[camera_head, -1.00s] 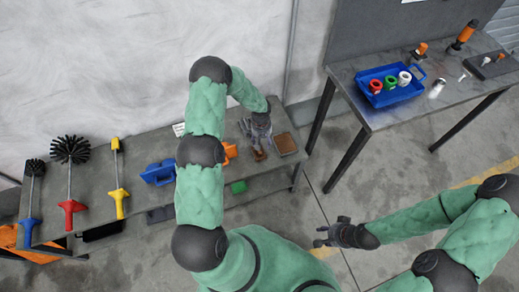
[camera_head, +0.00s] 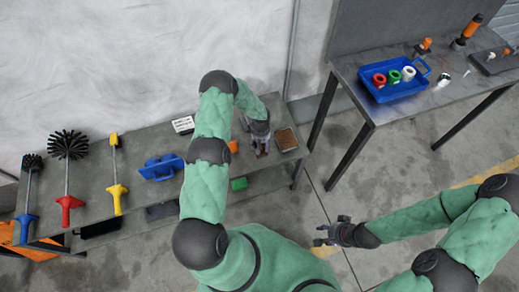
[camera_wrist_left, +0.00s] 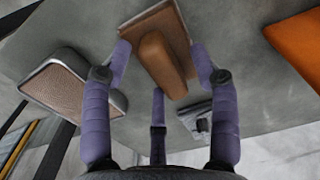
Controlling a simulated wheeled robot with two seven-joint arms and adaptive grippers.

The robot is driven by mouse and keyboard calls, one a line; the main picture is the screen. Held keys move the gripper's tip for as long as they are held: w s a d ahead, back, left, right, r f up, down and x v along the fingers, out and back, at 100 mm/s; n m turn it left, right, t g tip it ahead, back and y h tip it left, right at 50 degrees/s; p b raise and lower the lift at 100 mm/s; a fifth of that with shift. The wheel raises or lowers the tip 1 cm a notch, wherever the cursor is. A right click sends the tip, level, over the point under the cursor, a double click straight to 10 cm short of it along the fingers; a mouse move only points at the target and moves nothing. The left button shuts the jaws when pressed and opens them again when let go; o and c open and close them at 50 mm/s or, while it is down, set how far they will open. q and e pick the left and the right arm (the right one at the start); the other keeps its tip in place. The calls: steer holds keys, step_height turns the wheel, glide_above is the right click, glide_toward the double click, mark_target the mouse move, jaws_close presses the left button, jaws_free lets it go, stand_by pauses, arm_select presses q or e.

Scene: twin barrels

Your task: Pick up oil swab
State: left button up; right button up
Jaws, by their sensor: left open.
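A brown block with a rounded tan handle (camera_wrist_left: 165,62), which looks like the oil swab, lies on the grey bench in the left wrist view. In the head view it is mostly hidden under my left gripper (camera_head: 260,148), with a bit of brown showing. My left gripper (camera_wrist_left: 160,75) is open, with purple fingers spread on both sides of the handle and a third finger below it in the picture. I see no clear contact. My right gripper (camera_head: 325,232) is open and empty, over the floor away from the bench.
A tray with a brown mesh pad (camera_head: 286,140) stands right of the left gripper. It also shows in the wrist view (camera_wrist_left: 72,88). A blue holder (camera_head: 161,168) and several brushes lie left. An orange object (camera_wrist_left: 299,42) is nearby. The right table holds a blue bin (camera_head: 398,92).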

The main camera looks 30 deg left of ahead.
arm_select(q)
steer(key=shift+f, duration=0.3)
jaws_close()
steer(key=shift+r, duration=0.1)
steer(key=shift+r, duration=0.4)
step_height(320, 180, up, 2)
steer(key=shift+r+p, duration=0.25)
steer(key=shift+p, duration=0.45)
steer(key=s+d+r, duration=0.2)
steer(key=s+r, duration=0.7)
steer(key=s, duration=0.4)
steer(key=shift+s+r, duration=0.3)
steer(key=shift+s, duration=0.1)
steer(key=shift+d, duration=0.1)
